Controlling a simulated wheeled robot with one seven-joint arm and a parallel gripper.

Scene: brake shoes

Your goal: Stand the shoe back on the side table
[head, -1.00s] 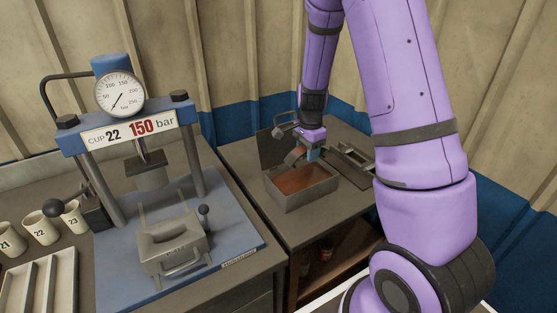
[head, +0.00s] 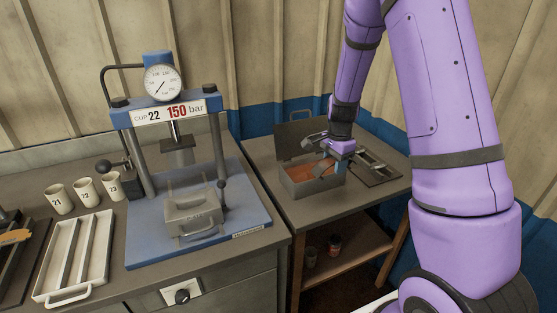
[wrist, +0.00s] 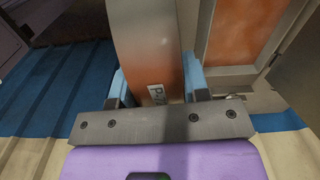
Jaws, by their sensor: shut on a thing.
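The shoe (wrist: 148,45) is a curved, grey metal piece with a small white label starting with "P". In the wrist view it stands between the two blue fingers of my gripper (wrist: 157,88), which is shut on it. In the head view my gripper (head: 338,158) is over the side table (head: 330,206), above the right rear part of an open grey box (head: 316,187). The shoe is small and partly hidden there, so I cannot tell whether its lower end touches anything.
The grey box has an orange-brown inside and a raised lid (head: 297,137). A dark flat rack (head: 374,170) lies right of it. The blue press (head: 198,213), numbered cups (head: 84,190) and a pale tray (head: 75,255) are on the left bench. Bare table shows before the box.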

